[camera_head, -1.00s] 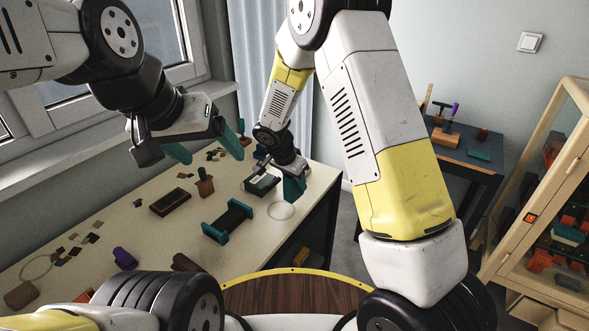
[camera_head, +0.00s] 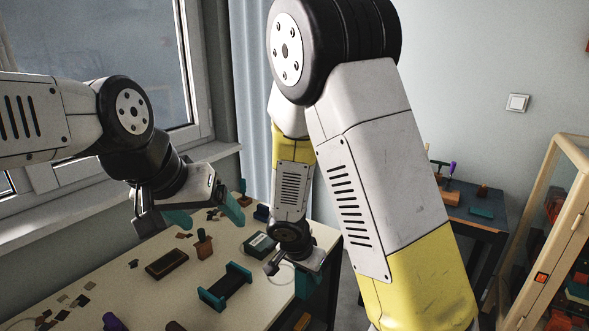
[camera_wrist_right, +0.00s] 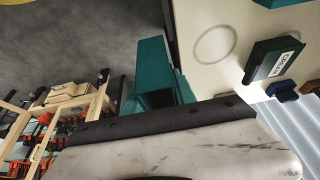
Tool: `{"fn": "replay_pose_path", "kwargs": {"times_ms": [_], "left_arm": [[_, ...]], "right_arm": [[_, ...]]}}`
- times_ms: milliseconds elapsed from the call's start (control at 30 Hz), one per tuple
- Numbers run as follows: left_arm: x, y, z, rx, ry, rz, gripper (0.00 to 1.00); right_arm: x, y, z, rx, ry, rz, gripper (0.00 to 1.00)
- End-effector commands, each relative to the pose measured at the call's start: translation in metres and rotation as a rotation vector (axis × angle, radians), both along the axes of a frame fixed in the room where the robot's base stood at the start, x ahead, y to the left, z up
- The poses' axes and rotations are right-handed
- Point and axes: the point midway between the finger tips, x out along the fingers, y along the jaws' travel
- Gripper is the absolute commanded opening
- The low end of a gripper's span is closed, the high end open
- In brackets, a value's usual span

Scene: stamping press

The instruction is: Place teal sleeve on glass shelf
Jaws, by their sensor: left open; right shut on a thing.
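My left gripper (camera_head: 205,214) is open and empty above the back left of the table. A wood-framed glass cabinet (camera_head: 541,235) stands at the far right and also shows in the wrist view (camera_wrist_right: 75,137). Its shelves are only partly visible.
The pale table (camera_head: 150,300) holds a labelled dark teal box (camera_head: 259,246), a black bar with teal ends (camera_head: 226,287) and a brown tray (camera_head: 166,263). A dark side table (camera_head: 480,228) stands between table and cabinet. Open floor shows in the wrist view.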

Motion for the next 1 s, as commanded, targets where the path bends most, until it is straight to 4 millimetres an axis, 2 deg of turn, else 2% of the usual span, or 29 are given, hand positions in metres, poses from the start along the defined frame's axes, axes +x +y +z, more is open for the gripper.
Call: {"fn": "replay_pose_path", "kwargs": {"times_ms": [200, 500, 700, 1000], "left_arm": [[0.000, 0.000, 0.000, 0.000, 0.000, 0.000, 0.81], [0.000, 0.000, 0.000, 0.000, 0.000, 0.000, 0.81], [0.000, 0.000, 0.000, 0.000, 0.000, 0.000, 0.81], [0.000, 0.000, 0.000, 0.000, 0.000, 0.000, 0.81]], "right_arm": [[0.022, -0.040, -0.006, -0.004, 0.001, 0.216, 0.00], [0.044, -0.085, -0.006, 0.006, -0.003, 0.445, 0.00], [0.051, -0.104, -0.005, 0.003, -0.002, 0.546, 0.00], [0.053, -0.113, -0.005, 0.000, 0.001, 0.603, 0.00]]}}
